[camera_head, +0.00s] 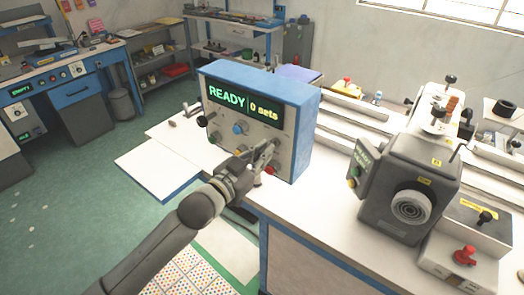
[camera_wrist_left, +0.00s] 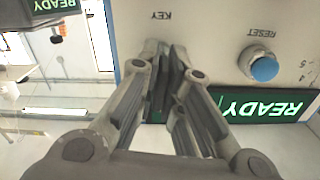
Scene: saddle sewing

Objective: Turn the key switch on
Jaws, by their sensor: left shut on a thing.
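The control box (camera_head: 300,125) is blue with a pale front panel. Its display (camera_head: 243,101) reads READY and 0 sets in lit letters. My left gripper (camera_head: 268,152) reaches the lower front of the panel, and it also shows in the left wrist view (camera_wrist_left: 165,75). There its fingers are nearly together beside the upside-down KEY label (camera_wrist_left: 160,16), closed on the key switch. The key itself is hidden by the fingers, so its turn angle cannot be seen. My right gripper is out of view.
A blue RESET button (camera_wrist_left: 264,68) sits beside the fingers. A red button (camera_head: 271,171) is low on the panel. A grey sewing machine head (camera_head: 405,180) stands on the white bench to the right. A white side table (camera_head: 150,168) extends left.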

